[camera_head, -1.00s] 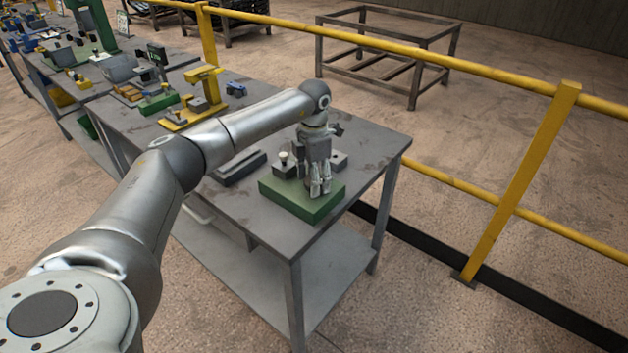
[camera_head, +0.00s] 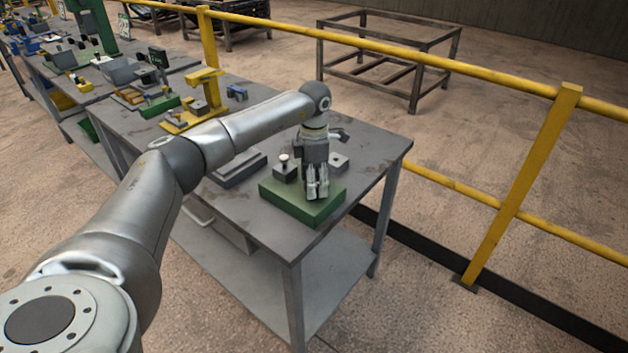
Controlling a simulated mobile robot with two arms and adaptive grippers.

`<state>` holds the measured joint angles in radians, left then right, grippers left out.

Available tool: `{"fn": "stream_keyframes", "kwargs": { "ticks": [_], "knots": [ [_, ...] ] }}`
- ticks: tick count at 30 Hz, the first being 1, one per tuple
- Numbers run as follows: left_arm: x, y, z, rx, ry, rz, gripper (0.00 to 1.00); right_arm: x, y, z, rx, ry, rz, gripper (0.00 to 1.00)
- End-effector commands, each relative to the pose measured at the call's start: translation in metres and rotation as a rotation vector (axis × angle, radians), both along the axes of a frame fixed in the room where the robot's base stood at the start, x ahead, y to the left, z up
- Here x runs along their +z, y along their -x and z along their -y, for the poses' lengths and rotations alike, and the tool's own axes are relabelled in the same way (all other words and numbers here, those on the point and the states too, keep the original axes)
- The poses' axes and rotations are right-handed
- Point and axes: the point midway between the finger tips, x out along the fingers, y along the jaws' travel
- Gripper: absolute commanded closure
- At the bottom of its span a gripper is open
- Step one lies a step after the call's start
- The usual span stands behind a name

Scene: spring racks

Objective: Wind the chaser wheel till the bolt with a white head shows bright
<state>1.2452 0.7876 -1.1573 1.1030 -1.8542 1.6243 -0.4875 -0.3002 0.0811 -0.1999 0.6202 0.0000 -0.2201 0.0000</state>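A green base block (camera_head: 290,203) sits near the right end of the grey workbench. On it, a small grey block (camera_head: 285,172) carries an upright bolt with a white head (camera_head: 283,158). A second grey block (camera_head: 339,162) stands behind and right of my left gripper. My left gripper (camera_head: 317,194) points straight down over the green base, between the two grey blocks, with its fingers close together. I cannot make out the chaser wheel; it may be hidden by the fingers. Whether they hold anything is too small to tell. My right gripper is out of view.
A dark flat plate (camera_head: 237,168) lies on the bench (camera_head: 258,225) left of the green base, below my arm. A yellow fixture (camera_head: 198,105) and other small racks stand further left. A yellow railing (camera_head: 480,70) runs behind the bench, with an empty metal frame (camera_head: 385,60) beyond.

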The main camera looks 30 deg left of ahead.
Motion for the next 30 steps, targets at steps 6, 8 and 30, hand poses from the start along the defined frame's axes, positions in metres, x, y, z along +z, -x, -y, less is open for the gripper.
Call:
{"fn": "stream_keyframes", "kwargs": {
  "ticks": [6,8,30],
  "knots": [
    [0.001,-0.001,0.0,0.002,0.001,0.004,0.21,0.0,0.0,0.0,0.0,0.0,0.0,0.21],
    [0.001,-0.001,0.0,0.002,0.0,0.003,0.21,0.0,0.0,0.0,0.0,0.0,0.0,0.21],
    [0.084,-0.001,0.0,0.001,0.0,0.006,0.21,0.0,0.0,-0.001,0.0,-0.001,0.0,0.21]
  ]
}}
